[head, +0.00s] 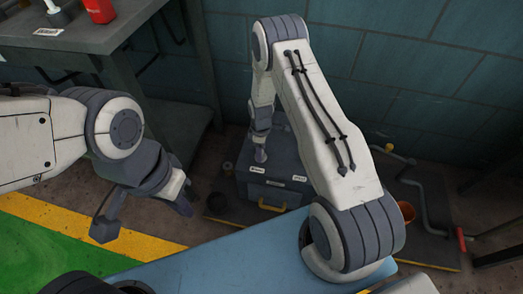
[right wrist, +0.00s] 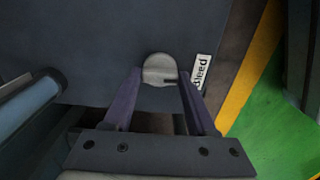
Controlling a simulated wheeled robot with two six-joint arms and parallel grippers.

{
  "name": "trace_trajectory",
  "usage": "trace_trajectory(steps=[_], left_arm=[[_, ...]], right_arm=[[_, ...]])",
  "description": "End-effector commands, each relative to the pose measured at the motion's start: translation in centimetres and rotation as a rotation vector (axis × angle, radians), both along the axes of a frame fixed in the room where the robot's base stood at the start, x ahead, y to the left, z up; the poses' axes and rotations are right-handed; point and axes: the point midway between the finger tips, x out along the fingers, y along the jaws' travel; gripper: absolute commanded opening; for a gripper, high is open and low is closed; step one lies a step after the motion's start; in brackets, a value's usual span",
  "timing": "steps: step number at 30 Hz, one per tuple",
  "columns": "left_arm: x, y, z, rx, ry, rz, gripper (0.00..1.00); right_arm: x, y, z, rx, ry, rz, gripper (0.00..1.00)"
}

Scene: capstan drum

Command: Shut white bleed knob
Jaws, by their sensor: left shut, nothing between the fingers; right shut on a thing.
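The white bleed knob (right wrist: 160,68) is a round pale disc with a small dark slot at its lower right edge. It sits on the dark grey box face in the right wrist view, beside a white "Bleed" label (right wrist: 202,72). My right gripper (right wrist: 160,82) is shut on the knob, with one finger on each side. In the head view my right gripper (head: 260,152) reaches down to the top of the grey box (head: 265,185), and the knob is hard to make out there. My left gripper (head: 107,228) is shut and empty, away from the box at the left.
A yellow handle (head: 272,207) is on the box front. A workbench (head: 90,40) with a red bottle (head: 99,10) stands at upper left. A pipe with a red end (head: 461,238) and an orange cup (head: 406,211) are at right. A blue surface (head: 220,262) lies in front.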

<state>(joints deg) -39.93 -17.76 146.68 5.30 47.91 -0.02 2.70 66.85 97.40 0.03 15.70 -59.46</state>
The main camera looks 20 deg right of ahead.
Motion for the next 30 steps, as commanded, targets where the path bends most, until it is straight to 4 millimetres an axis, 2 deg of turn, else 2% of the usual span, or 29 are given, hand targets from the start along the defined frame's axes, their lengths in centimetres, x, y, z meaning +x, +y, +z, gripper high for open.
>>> trace_trajectory(steps=[6,7,8,9,20,23,30], left_arm=[[0.0,0.0,0.0,0.000,0.000,0.000,0.00],[0.0,0.0,0.0,0.000,0.000,0.000,0.00],[0.0,0.0,0.0,0.000,0.000,0.000,0.00],[0.0,0.0,0.0,0.000,0.000,0.000,0.00],[0.0,0.0,0.2,0.000,0.000,0.000,0.00],[0.0,0.0,0.8,0.000,0.000,0.000,0.00],[0.0,0.0,2.6,0.000,0.000,0.000,0.00]], right_arm=[[-0.2,0.2,0.0,0.000,0.005,0.008,0.02],[-0.2,0.2,0.0,0.000,0.005,0.008,0.69],[-0.2,0.2,0.0,0.001,0.004,0.008,0.80],[-0.1,0.1,0.0,0.000,0.004,0.007,0.88],[-0.1,0.0,0.5,0.000,0.001,0.002,0.88],[0.0,0.0,1.9,0.000,0.000,0.002,0.88],[0.0,0.1,6.8,-0.001,-0.001,0.003,0.88]])
